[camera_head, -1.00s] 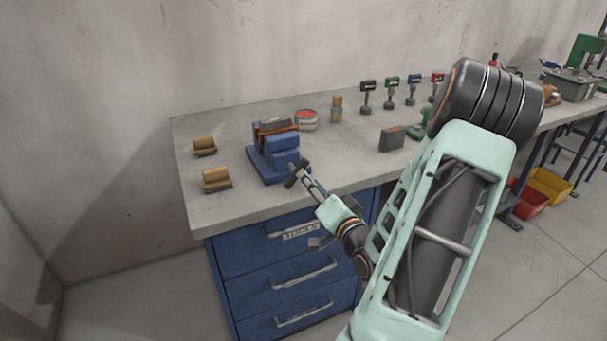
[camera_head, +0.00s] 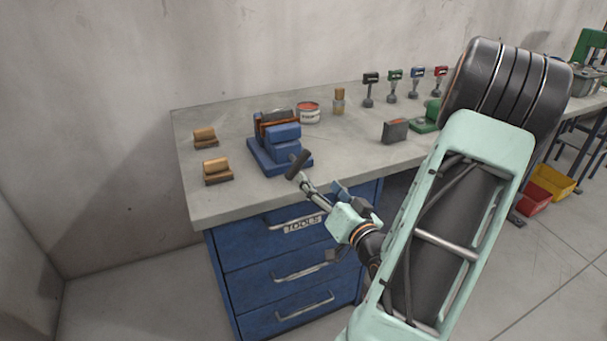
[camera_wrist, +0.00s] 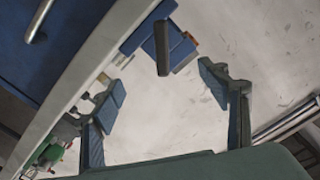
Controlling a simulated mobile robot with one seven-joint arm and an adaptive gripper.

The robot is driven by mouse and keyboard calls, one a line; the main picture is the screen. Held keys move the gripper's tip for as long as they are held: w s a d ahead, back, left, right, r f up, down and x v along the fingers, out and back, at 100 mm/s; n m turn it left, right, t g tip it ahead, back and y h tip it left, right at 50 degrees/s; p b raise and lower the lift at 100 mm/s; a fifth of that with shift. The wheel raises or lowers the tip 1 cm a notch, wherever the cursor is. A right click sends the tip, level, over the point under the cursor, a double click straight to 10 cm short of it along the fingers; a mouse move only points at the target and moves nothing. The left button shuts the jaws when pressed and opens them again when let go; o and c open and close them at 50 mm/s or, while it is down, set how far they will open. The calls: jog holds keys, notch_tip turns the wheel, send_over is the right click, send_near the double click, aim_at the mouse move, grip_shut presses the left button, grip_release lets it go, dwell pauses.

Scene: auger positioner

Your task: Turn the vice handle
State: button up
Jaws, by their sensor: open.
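The blue vice (camera_head: 283,136) stands on the grey bench near its front edge. Its handle is a dark bar (camera_head: 298,164) at the front of the vice, tilted in the head view.
Two wooden-topped blocks (camera_head: 205,137) sit left of the vice. A round tin (camera_head: 308,113) and a small jar (camera_head: 339,102) stand behind it. A dark grey box (camera_head: 395,131) is to the right. Blue drawers (camera_head: 285,262) with protruding handles are below the bench top.

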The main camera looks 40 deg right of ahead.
aim_at(299, 167)
jog(key=o, duration=0.5)
jog(key=n, duration=0.1)
jog(key=n+b, duration=0.1)
jog(key=n, duration=0.1)
jog(key=w+f+n+b, duration=0.1)
jog(key=n, duration=0.1)
jog(key=shift+a, duration=0.1)
jog(key=w+n+b, duration=0.1)
jog(key=w+n, duration=0.2)
jog(key=w, duration=0.1)
jog(key=w+d+n+b, duration=0.1)
jog(key=w+n+b, duration=0.1)
jog(key=w, duration=0.2)
jog(key=w+d+n+b, duration=0.1)
jog(key=w+n, duration=0.2)
jog(key=w, duration=0.1)
jog(key=shift+r+n, duration=0.2)
jog(key=shift+n, duration=0.1)
jog(key=shift+s, duration=0.1)
jog(key=shift+c, duration=0.6)
jog(key=c, duration=1)
jog(key=shift+c, duration=0.2)
